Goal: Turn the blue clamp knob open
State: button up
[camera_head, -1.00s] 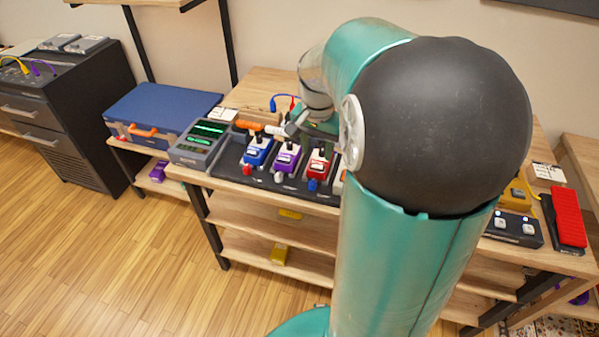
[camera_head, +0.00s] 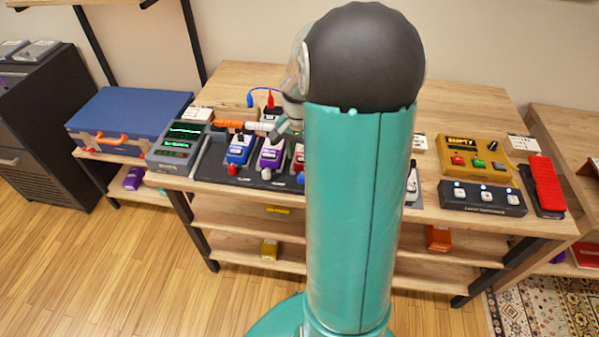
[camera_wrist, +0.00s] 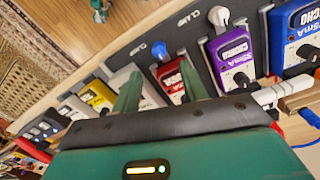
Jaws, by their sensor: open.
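The blue clamp knob (camera_wrist: 160,50) stands at the front end of the red pedal (camera_wrist: 173,75) in the wrist view. It also shows in the head view (camera_head: 300,178), small and close to my arm. In the wrist view my gripper (camera_wrist: 162,90) is open and empty. Its two fingers point toward the red pedal, and the knob appears beyond them; I cannot tell the distance. In the head view my gripper (camera_head: 284,127) is above the back of the pedal row, partly hidden by my arm.
The purple pedal (camera_wrist: 232,50) has a white knob (camera_wrist: 219,15); the blue pedal (camera_wrist: 296,32) is beside it. An orange-and-white stick (camera_head: 240,125) lies behind the pedals. A gold box (camera_head: 475,152) and footswitch (camera_head: 482,197) stand right. Bare tabletop (camera_head: 455,100) is behind.

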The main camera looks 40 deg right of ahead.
aim_at(302, 174)
jog(key=f, duration=0.7)
jog(key=shift+s+d+f, duration=0.1)
jog(key=shift+s, duration=0.15)
jog(key=shift+w+f, duration=0.1)
jog(key=shift+f, duration=0.3)
grip_shut()
